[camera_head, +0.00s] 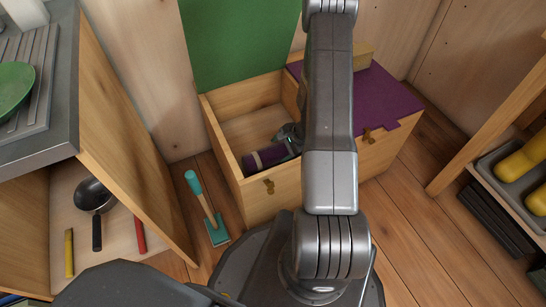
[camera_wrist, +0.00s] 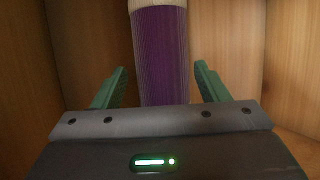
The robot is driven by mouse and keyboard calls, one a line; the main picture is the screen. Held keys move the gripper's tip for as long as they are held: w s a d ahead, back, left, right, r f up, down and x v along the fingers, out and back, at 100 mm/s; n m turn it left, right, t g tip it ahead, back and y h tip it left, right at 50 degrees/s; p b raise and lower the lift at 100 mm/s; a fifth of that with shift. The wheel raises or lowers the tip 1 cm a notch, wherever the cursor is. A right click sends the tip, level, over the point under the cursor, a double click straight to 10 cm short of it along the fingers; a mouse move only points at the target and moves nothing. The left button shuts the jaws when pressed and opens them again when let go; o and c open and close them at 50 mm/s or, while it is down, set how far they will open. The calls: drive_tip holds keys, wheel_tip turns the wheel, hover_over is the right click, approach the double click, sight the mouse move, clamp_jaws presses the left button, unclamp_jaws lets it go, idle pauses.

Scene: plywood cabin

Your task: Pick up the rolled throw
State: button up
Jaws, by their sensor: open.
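The rolled throw (camera_head: 265,157) is a purple roll with a pale band, lying inside the open left part of a wooden chest near its front wall. In the wrist view the throw (camera_wrist: 161,50) runs lengthwise between the two green fingers, with a pale end at the top. My gripper (camera_wrist: 161,82) is open, one finger on each side of the throw, with gaps showing. In the head view my gripper (camera_head: 290,138) is down in the chest at the throw's right end, partly hidden by my arm.
The wooden chest (camera_head: 232,178) has a raised green lid (camera_head: 240,45) and a closed purple lid (camera_head: 385,100). A cabinet (camera_head: 130,150) with a pan (camera_head: 94,196) is at left; shelves with yellow items (camera_head: 520,160) are at right.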

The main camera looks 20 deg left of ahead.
sight(276, 152)
drive_tip(key=shift+b+x, duration=1.05)
drive_tip(key=shift+x, duration=2.05)
drive_tip(key=shift+w+r, duration=0.1)
drive_tip(key=c, duration=0.8)
